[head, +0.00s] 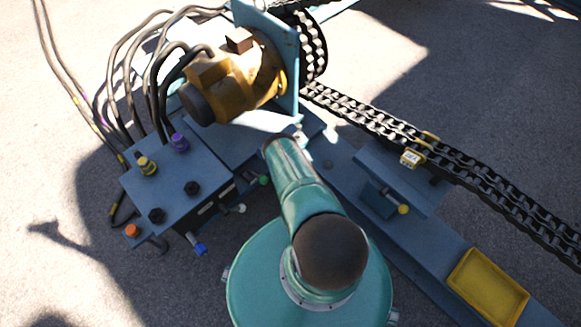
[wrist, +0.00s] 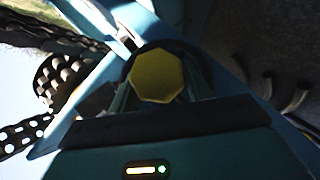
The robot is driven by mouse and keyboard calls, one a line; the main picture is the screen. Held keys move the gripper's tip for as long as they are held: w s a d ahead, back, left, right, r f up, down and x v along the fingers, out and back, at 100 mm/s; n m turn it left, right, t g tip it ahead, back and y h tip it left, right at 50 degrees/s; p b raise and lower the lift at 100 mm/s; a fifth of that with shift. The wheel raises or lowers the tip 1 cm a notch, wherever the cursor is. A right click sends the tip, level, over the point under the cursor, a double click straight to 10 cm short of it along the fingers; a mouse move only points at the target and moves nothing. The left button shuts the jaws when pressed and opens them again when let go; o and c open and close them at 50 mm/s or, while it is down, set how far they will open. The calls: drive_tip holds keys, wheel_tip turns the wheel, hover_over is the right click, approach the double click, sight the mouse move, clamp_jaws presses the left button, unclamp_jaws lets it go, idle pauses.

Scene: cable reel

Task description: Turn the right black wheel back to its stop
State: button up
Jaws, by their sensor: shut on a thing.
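The blue control box (head: 178,185) stands at left in the head view. In the wrist view my gripper (wrist: 160,88) is shut around a yellow eight-sided knob (wrist: 157,74). I cannot match this knob to one in the head view. Nothing of mine touches the right black wheel there.
A yellow knob (head: 147,166) and a purple knob (head: 180,142) are on the box, with cables behind. An orange knob (head: 132,230) and a blue-tipped lever (head: 200,249) stick out in front. The chain (head: 380,122) runs right. A yellow tray (head: 488,286) lies lower right.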

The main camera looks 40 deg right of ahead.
idle(0.5)
drive_tip(key=o, duration=1.4)
drive_tip(key=v, duration=1.3)
drive_tip(key=shift+s+a, duration=0.2)
drive_tip(key=shift+s, duration=0.15)
